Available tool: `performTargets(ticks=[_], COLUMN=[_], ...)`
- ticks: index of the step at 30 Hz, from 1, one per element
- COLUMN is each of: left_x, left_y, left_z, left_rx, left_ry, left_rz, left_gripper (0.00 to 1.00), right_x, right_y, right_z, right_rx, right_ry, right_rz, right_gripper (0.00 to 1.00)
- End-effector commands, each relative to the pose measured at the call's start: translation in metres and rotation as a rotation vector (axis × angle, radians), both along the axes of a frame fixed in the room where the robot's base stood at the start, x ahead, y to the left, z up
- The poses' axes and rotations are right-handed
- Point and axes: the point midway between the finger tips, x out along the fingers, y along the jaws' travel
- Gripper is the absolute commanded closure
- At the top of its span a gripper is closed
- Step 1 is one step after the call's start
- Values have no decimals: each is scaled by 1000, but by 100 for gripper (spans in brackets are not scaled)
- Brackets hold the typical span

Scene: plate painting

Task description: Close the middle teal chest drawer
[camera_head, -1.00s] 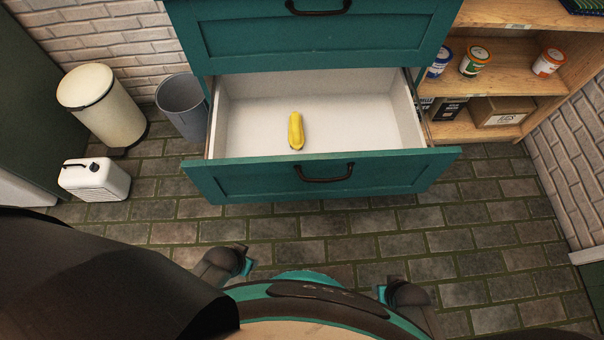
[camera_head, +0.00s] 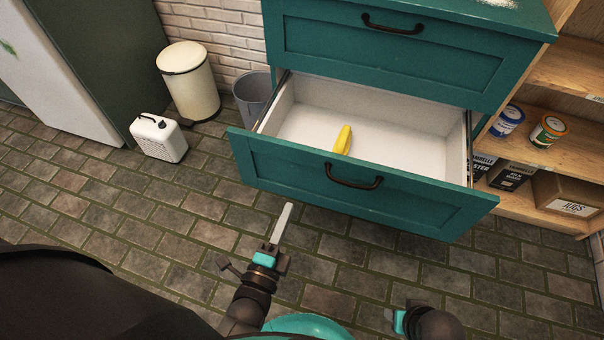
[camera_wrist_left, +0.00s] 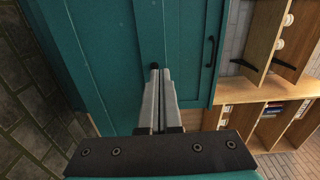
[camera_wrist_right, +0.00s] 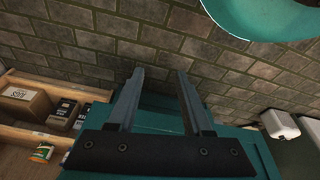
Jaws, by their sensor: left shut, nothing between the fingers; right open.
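The teal chest's pulled-out drawer (camera_head: 412,204) stands open below a shut upper drawer (camera_head: 395,50). A yellow banana-like object (camera_head: 343,140) lies in its white inside. Its front has a dark bar handle (camera_head: 353,177). My left gripper (camera_head: 287,208) is shut and empty, in front of the drawer's left part and short of the handle in the head view. In the left wrist view its fingers (camera_wrist_left: 159,72) point at teal panels; contact cannot be told. My right gripper (camera_wrist_right: 160,72) is open and empty in the right wrist view, with teal furniture behind and below it.
A grey bin (camera_head: 252,92), a cream trash can (camera_head: 190,82) and a white canister (camera_head: 158,138) stand left of the chest. A wooden shelf (camera_head: 570,90) with cans and boxes is at the right. Brick floor in front is clear.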

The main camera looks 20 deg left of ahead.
Motion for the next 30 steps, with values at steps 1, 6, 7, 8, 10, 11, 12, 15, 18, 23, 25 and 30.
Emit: performTargets(ticks=[1, 6, 7, 8, 10, 11, 12, 15, 18, 23, 25, 30], left_x=[1, 17, 22, 27, 39, 44, 52, 69, 85, 107, 115, 130], left_y=[0, 1, 1, 0, 0, 0, 0, 0, 0, 0, 0, 0], left_z=[2, 3, 3, 3, 2, 2, 2, 2, 2, 2, 2, 2], left_rx=[14, 21, 21, 21, 21, 21, 21, 19, 19, 18, 18, 19], left_ry=[-12, -21, -21, -21, -21, -20, -20, -19, -18, -17, -16, -15], left_rz=[2, 3, 3, 3, 3, 2, 2, 3, 2, 2, 2, 2], left_gripper=[100, 100, 100, 100, 100, 100, 100, 100, 100, 100, 100, 100], right_x=[0, 5, 6, 7, 10, 12, 14, 17, 19, 22, 23, 23], right_y=[0, 1, 1, 1, 2, 2, 2, 3, 3, 3, 3, 3], right_z=[1, 8, 10, 13, 19, 22, 26, 37, 48, 66, 73, 89], right_rx=[1, 3, 4, 4, 6, 6, 7, 9, 11, 14, 16, 18], right_ry=[-2, -15, -19, -24, -34, -40, -46, -61, -77, -103, -113, -134], right_rz=[-1, -1, -1, -2, -1, -2, -2, -3, -3, -4, -5, -5], right_gripper=[50, 50, 50, 50, 50, 50, 50, 50, 50, 50, 50, 50])
